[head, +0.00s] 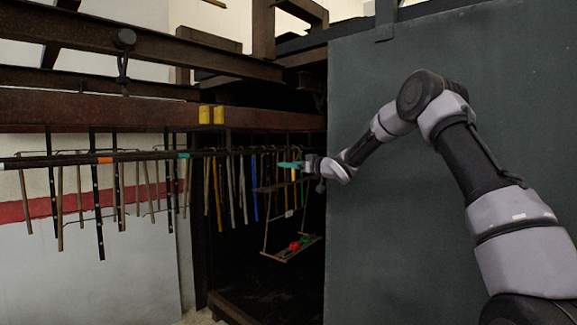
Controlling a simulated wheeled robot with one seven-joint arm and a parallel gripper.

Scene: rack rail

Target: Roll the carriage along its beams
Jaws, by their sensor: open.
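Rusty brown beams (120,112) run across the upper left, with two yellow blocks on one of them. Below them hangs a long dark rack rail (60,160) with many hanging rods, some with orange or teal bands. I take this hanging rack to be the carriage, but its wheels or rollers are not clear to see. The gripper is open. It is too small to tell whether its fingers touch the rail or a rod.
A large dark grey panel (380,230) fills the right, behind my arm. The tray holds small red and green things (295,245). A dark opening lies behind the tray. A white wall with a red stripe (35,209) stands at the left.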

